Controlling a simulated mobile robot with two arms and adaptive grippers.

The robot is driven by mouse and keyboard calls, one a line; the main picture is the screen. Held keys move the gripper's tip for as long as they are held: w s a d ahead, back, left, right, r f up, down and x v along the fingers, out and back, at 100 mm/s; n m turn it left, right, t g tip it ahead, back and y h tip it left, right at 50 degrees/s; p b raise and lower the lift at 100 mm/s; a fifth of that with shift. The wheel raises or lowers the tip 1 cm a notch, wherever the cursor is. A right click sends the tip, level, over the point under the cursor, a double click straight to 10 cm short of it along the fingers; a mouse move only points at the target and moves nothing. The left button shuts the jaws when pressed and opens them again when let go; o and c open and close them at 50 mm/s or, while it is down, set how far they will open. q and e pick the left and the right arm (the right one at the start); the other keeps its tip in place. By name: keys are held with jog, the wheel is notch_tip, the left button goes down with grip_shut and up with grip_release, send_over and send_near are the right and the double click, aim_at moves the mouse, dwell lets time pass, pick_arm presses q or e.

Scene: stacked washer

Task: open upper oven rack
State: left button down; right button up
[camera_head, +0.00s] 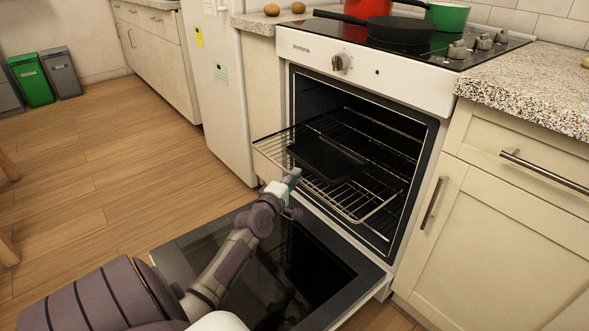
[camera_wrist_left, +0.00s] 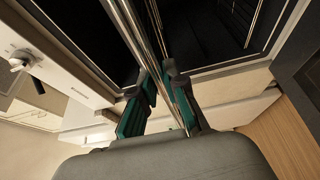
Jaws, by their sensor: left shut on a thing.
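The oven (camera_head: 365,150) stands with its door (camera_head: 300,270) folded down and open. The upper rack (camera_head: 268,147) is a wire grid that sticks out past the front of the oven opening. A dark tray (camera_head: 327,158) shows inside, near the racks. A lower rack (camera_head: 377,209) is below. My left gripper (camera_head: 292,180) is at the front of the upper rack, above the open door. In the left wrist view, my left gripper (camera_wrist_left: 163,104) has its teal fingers on both sides of the rack's metal bars (camera_wrist_left: 150,40) and is shut on them. My right gripper is not in view.
A black pan (camera_head: 390,29), a red pot (camera_head: 367,8) and a green pot (camera_head: 447,15) stand on the cooktop. Cabinets with handles (camera_head: 545,172) flank the oven on the right. A white fridge (camera_head: 222,90) is to the left. The wooden floor (camera_head: 110,180) at left is clear.

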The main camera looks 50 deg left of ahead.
pick_arm(q)
jog(key=c, duration=1.2)
grip_release()
jog(key=v, duration=1.2)
